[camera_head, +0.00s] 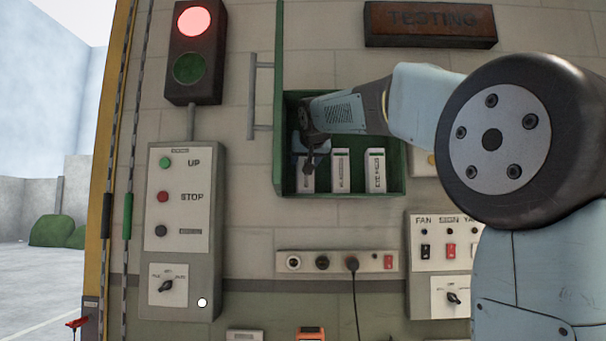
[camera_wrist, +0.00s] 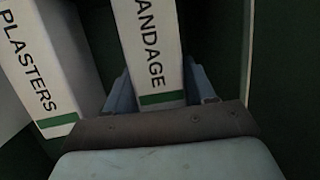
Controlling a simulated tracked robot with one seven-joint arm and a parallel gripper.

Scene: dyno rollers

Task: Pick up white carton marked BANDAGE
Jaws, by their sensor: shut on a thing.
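The white carton marked BANDAGE (camera_wrist: 150,45) has a green stripe near its lower end and stands between the two fingers of my gripper (camera_wrist: 160,90) in the wrist view. My gripper is shut on it. In the head view my gripper (camera_head: 309,165) reaches into the green wall cabinet (camera_head: 279,150), at the leftmost carton (camera_head: 307,182). My wrist hides part of that carton, and its lettering cannot be read there.
A carton marked PLASTERS (camera_wrist: 40,65) stands tilted in the picture, left of the held one. Two other white cartons, a middle one (camera_head: 340,170) and a right one (camera_head: 375,170), stand in the cabinet. The cabinet's green side walls are close. A switch box (camera_head: 185,230) hangs left.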

